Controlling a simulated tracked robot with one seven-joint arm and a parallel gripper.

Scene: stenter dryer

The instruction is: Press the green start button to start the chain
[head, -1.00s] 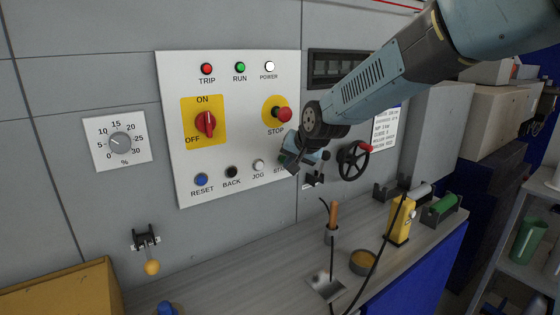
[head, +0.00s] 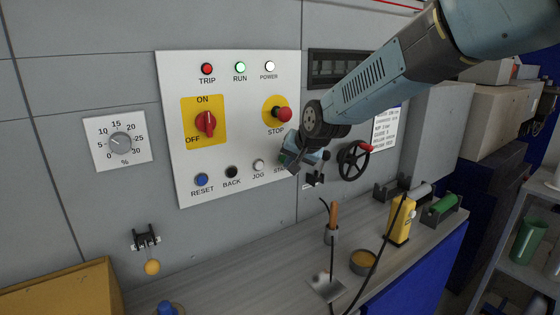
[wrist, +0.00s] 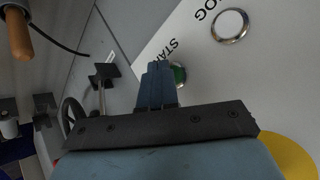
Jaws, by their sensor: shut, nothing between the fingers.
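The green start button (wrist: 180,74) shows in the wrist view, partly covered by my shut gripper (wrist: 157,68). The fingertips lie over the button's edge; I cannot tell whether they touch it. In the head view my gripper (head: 289,162) is at the lower right of the white control panel (head: 222,170) and hides most of the button and its START label. The green RUN lamp (head: 240,67) at the top of the panel looks brightly lit.
The JOG button (head: 258,165) is just left of my gripper, and the red STOP button (head: 284,114) is above it. A black handwheel (head: 353,160) is to the right. Below is a bench (head: 230,262) with a yellow device (head: 400,222) and a cable.

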